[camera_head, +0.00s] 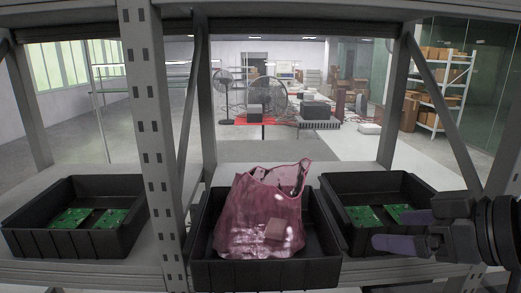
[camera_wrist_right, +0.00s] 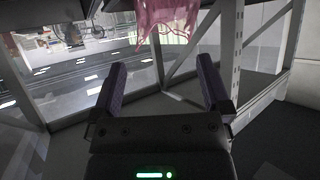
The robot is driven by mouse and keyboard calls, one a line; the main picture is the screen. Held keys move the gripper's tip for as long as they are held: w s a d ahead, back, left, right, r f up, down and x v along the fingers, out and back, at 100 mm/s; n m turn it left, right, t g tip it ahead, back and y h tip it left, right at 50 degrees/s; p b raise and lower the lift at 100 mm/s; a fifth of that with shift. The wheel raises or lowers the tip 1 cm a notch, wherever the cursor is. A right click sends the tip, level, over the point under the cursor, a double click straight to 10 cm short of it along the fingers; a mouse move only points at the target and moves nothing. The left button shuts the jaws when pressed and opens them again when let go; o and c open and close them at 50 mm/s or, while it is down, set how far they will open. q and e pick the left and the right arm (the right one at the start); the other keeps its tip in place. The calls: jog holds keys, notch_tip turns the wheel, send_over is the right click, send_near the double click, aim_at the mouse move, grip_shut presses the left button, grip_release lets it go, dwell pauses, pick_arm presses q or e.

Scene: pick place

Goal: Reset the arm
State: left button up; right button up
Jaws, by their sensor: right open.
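My right gripper (camera_head: 398,229) comes in from the right in the head view, in front of the right black bin. Its two fingers are spread apart with nothing between them. In the right wrist view the open fingers (camera_wrist_right: 160,85) also show empty. A pink translucent plastic bag (camera_head: 262,215) stands in the middle black bin (camera_head: 322,240), with a brownish block-like item showing at its front. The bag also shows at the top of the right wrist view (camera_wrist_right: 172,22), apart from the fingers. My left gripper is not in the head view.
A left black bin (camera_head: 125,235) and a right black bin (camera_head: 345,185) hold green circuit boards. The bins stand on a grey metal shelf with an upright post (camera_head: 150,130) between the left and middle bins. Fans and boxes stand far behind.

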jog(key=s+a+f+m+g+h, duration=0.1)
jog(key=s+f+m+h, duration=0.1)
jog(key=f, duration=0.9)
jog(key=s+a+f+m+g+h, duration=0.1)
jog(key=s+f+g+h, duration=0.1)
jog(key=f, duration=0.8)
jog(key=s+a+f+m+g+h, duration=0.1)
jog(key=s+f+m+g+h, duration=0.15)
jog(key=s+f, duration=0.85)
jog(key=s+f+g+h+b, duration=0.1)
jog(key=s+f+g+b, duration=0.15)
jog(key=f+b, duration=1.75)
pick_arm(q)
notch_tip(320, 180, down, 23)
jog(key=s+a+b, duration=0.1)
jog(key=b, duration=0.2)
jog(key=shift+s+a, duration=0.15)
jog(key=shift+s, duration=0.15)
pick_arm(e)
jog(key=s+d+f, duration=0.1)
jog(key=s+f, duration=0.4)
jog(key=f, duration=0.5)
jog(key=s+d+f, duration=0.1)
jog(key=s+f, duration=0.4)
jog(key=f, duration=0.6)
jog(key=s+d+f+g, duration=0.1)
jog(key=s+f, duration=0.4)
jog(key=f, duration=0.6)
jog(key=shift+s+d+n, duration=0.15)
jog(key=shift+n, duration=0.2)
